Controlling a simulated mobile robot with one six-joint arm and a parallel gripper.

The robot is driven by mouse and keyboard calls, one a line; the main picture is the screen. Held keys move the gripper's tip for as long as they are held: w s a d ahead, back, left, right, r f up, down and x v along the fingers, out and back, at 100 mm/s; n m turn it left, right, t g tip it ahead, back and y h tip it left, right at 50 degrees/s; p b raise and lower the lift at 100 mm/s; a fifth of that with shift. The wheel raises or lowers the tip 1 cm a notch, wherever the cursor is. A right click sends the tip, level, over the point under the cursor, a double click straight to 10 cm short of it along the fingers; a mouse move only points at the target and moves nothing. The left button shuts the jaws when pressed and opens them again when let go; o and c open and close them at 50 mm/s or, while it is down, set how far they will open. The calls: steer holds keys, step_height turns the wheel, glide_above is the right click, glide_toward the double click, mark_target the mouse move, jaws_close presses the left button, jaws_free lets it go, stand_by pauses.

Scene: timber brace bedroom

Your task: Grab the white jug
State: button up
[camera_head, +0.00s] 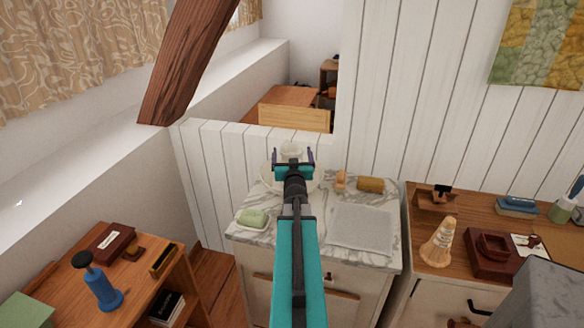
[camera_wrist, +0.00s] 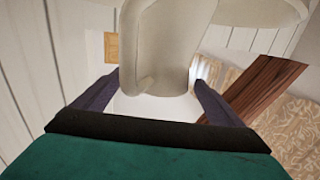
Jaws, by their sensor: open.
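The white jug (camera_wrist: 172,50) fills the upper middle of the wrist view, and its handle (camera_wrist: 140,65) shows on the near left side. My gripper (camera_wrist: 158,85) is open, with one dark finger on each side of the jug's lower part in that view. A gap shows between the fingers and the jug. In the head view my gripper (camera_head: 293,156) is at the back of the marble-topped washstand (camera_head: 280,225). Only the pale top of the jug (camera_head: 291,148) shows there, between the fingertips. A white basin (camera_head: 268,177) is around it, mostly hidden by my arm.
A green soap (camera_head: 252,218), a grey cloth (camera_head: 361,229), a wooden brush (camera_head: 341,180) and a tan roll (camera_head: 370,185) lie on the marble. A low white panelled wall (camera_head: 215,170) stands behind. Cluttered furniture stands on both sides.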

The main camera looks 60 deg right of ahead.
mark_target(292, 149)
steer(key=shift+x, duration=1.2)
steer(key=shift+r, duration=0.1)
steer(key=c, duration=2.1)
steer(key=shift+r, duration=0.15)
steer(key=shift+r, duration=0.9)
steer(key=shift+r+p, duration=2.1)
steer(key=shift+r, duration=1.85)
